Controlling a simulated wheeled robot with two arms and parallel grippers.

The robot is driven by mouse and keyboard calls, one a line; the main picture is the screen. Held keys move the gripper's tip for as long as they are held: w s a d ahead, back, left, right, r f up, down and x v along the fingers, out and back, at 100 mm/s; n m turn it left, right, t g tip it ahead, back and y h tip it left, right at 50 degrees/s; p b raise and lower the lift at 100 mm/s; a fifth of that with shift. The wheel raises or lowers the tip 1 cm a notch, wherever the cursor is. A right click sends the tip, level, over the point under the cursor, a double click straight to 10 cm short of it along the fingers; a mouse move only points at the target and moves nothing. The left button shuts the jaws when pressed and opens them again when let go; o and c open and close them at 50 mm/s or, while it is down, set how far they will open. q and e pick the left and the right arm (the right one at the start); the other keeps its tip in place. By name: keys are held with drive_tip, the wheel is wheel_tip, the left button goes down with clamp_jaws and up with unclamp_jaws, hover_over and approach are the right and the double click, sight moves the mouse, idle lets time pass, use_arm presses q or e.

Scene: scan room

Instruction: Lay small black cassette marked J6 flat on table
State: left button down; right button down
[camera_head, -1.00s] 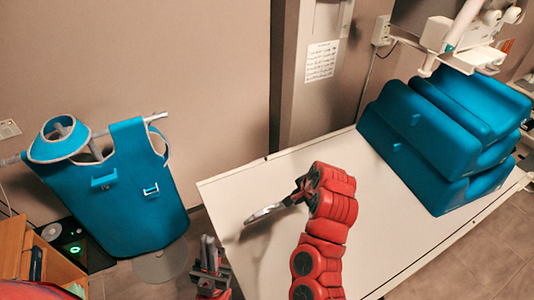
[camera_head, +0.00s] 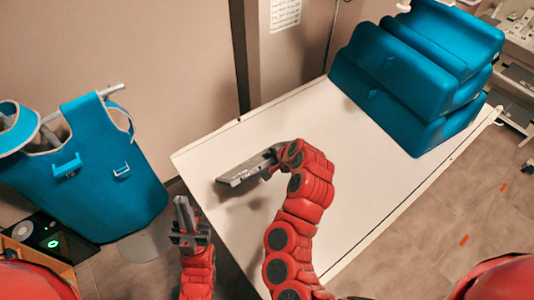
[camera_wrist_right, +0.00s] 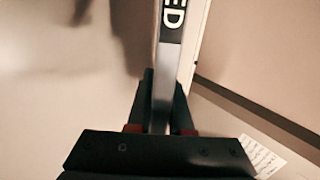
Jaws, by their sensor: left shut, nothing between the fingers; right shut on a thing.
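A flat dark-grey cassette (camera_head: 243,172) is held over the white table (camera_head: 345,140), with its broad side partly facing me in the head view. I cannot read J6 on it. The right wrist view shows it edge-on (camera_wrist_right: 170,65), with the white letters "ED". My right gripper (camera_head: 276,158) is shut on its right end. A shadow lies on the table below; I cannot tell if the lower edge touches. My left gripper (camera_head: 183,212) is shut and empty, pointing up beside the table's near left edge.
Blue stacked cushions (camera_head: 410,75) stand on the far right of the table. The middle of the tabletop is bare. A blue apron (camera_head: 95,170) hangs on a rail at the left. A printed sheet (camera_head: 285,14) is on the wall behind.

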drive_tip(key=shift+s+d+f+t+y+b, duration=0.4)
drive_tip(key=shift+f+b, duration=1)
drive_tip(key=shift+b, duration=0.65)
drive_tip(key=shift+s+d+f+t+y+b, duration=0.25)
drive_tip(key=shift+s+f+t+b, duration=0.3)
drive_tip(key=shift+f+b, duration=1.2)
drive_tip(key=shift+s+d+f+t+y+b, duration=0.4)
drive_tip(key=shift+f+b, duration=0.6)
drive_tip(key=shift+b, duration=1.4)
drive_tip(key=shift+s+d+f+t+b, duration=0.2)
drive_tip(key=shift+f+t+b, duration=0.15)
drive_tip(key=shift+b, duration=0.75)
drive_tip(key=shift+r, duration=0.1)
drive_tip(key=shift+c, duration=2)
unclamp_jaws()
drive_tip(key=shift+s, duration=0.1)
drive_tip(key=shift+p+v, duration=0.6)
drive_tip(key=shift+v, duration=0.5)
drive_tip(key=p+v, duration=0.2)
drive_tip(key=shift+s+d+r, duration=0.1)
drive_tip(key=shift+s+d, duration=0.15)
